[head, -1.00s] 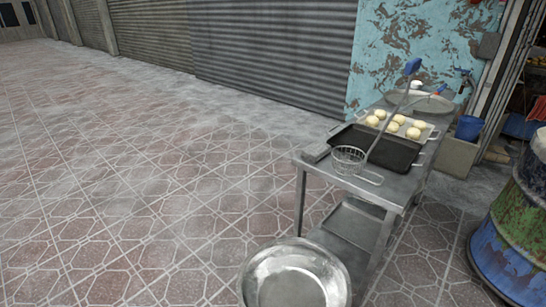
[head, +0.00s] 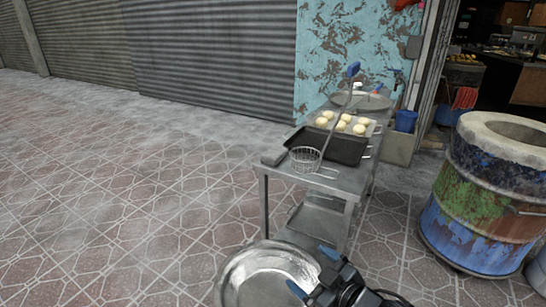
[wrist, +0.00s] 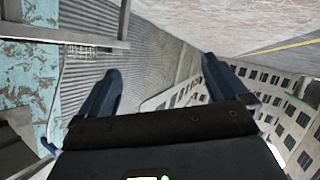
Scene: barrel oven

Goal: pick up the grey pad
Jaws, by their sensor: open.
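A small grey pad (head: 273,158) lies on the left edge of the steel table (head: 345,182), left of the wire basket. It looks flat and partly overlaps the table corner in view. My gripper (head: 313,272) is at the bottom of the head view, in front of the table and well apart from the pad. Its two blue fingers are spread and empty. In the wrist view the open fingers of my gripper (wrist: 160,68) point at shutters and buildings, and I cannot make out the pad there.
A wire basket (head: 306,160) with a long blue-ended handle, a black tray (head: 345,150) and a tray of dough balls (head: 343,125) crowd the tabletop. A large metal bowl (head: 262,275) is in front. A painted barrel oven (head: 480,205) stands right. The tiled floor at left is clear.

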